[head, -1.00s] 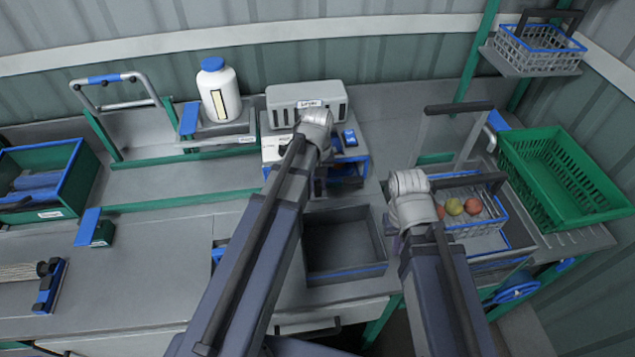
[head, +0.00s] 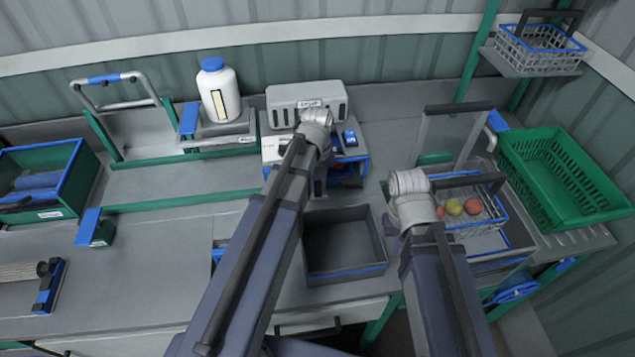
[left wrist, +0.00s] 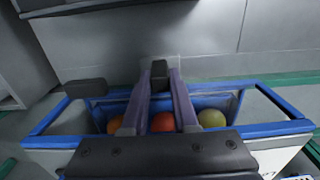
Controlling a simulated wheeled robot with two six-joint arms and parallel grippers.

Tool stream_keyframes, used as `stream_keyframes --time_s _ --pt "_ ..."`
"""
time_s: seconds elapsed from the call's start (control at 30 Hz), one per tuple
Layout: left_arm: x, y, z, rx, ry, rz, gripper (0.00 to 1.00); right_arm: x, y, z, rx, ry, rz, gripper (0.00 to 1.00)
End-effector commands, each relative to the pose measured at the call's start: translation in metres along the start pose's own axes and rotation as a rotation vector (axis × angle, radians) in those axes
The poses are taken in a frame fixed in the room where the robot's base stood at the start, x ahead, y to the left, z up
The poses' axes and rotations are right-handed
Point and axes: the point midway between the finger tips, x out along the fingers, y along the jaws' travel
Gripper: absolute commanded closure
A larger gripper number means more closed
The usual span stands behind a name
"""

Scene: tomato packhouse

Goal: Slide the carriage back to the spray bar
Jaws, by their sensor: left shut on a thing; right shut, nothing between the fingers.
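The carriage (left wrist: 275,128) shows in the left wrist view as a blue-rimmed box holding orange, red and yellow-green tomatoes. My left gripper (left wrist: 160,72) is shut on a dark upright piece, apparently the carriage's handle. A grey hoop with a blue band (head: 104,79), apparently the spray bar, stands over the left end of the green-edged track (head: 180,200). My right gripper (head: 398,238) is shut and empty, beside the wire basket; its fingertips are mostly hidden.
The track between hoop and carriage looks clear. A white bottle (head: 220,90) stands behind it. A blue-rimmed green box (head: 75,180) lies left. An empty grey bin (head: 345,270) is in front. A wire basket (head: 478,228) with tomatoes and a green crate (head: 535,190) stand right.

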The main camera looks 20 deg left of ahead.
Motion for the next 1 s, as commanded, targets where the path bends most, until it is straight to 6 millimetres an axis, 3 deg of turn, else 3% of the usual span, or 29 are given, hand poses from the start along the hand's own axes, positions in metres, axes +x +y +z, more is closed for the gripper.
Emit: stream_keyframes --time_s 0.17,0.37,0.57,1.0 --pt "0.000 -0.003 0.000 -0.001 0.000 0.000 1.00 0.000 0.000 0.000 0.000 0.000 0.000 1.00" --pt "0.000 -0.025 0.001 -0.004 0.000 -0.001 1.00 0.000 0.000 0.000 0.000 0.000 0.000 1.00" --pt "0.000 -0.073 0.002 -0.007 0.000 -0.002 1.00 0.000 0.000 0.000 0.000 0.000 0.000 1.00" --pt "0.000 -0.197 0.001 -0.008 -0.001 -0.003 1.00 0.000 0.000 0.000 0.000 0.000 0.000 1.00"
